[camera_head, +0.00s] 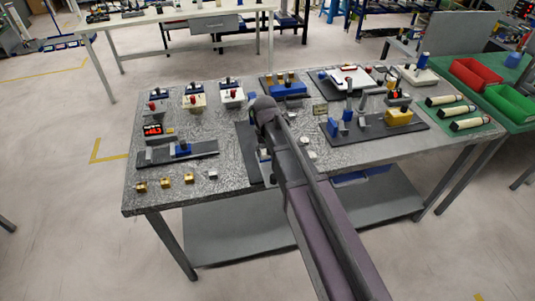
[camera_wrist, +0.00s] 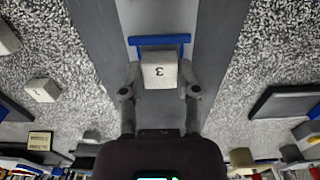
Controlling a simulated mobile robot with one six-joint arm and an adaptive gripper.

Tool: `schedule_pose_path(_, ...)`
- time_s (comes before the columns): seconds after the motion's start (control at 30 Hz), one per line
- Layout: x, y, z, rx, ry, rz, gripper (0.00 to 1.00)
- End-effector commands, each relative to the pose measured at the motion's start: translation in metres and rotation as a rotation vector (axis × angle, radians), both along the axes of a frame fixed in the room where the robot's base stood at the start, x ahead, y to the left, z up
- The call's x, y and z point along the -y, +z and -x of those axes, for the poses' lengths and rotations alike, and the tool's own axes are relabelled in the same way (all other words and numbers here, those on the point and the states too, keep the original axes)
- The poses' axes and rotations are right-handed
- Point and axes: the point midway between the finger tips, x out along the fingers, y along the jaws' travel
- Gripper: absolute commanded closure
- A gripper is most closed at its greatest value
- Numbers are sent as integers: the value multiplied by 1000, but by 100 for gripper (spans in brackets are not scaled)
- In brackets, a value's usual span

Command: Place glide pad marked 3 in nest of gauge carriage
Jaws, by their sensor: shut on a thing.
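In the wrist view, a pale block marked 3, the glide pad (camera_wrist: 159,64), sits between the fingers of my gripper (camera_wrist: 160,78), which is shut on it. Behind the pad is a blue part (camera_wrist: 160,40), apparently of the gauge carriage, on a light grey strip along a dark plate (camera_wrist: 222,35). I cannot tell whether the pad touches the blue part, and no nest is visible. In the head view, my arm hides the gripper and pad over the dark plate (camera_head: 246,150).
A pale block marked 2 (camera_wrist: 42,90) lies on the speckled tabletop left of the plate. In the head view, a blue slider (camera_head: 181,149) stands on another dark base at left. Small brass-coloured blocks (camera_head: 165,182) line the front left edge. A fixture with a yellow block (camera_head: 399,117) stands at right.

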Motion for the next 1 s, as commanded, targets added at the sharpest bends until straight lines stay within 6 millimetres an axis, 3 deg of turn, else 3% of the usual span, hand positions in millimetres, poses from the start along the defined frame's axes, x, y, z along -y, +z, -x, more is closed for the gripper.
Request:
schedule_pose_path(0.47,0,-4,0,0,1,0,91)
schedule_pose_path(0.5,0,-3,0,0,1,0,47)
schedule_pose_path(0.6,-1,-3,0,0,1,0,24)
schedule_pose_path(1.0,-1,-2,0,0,1,0,24)
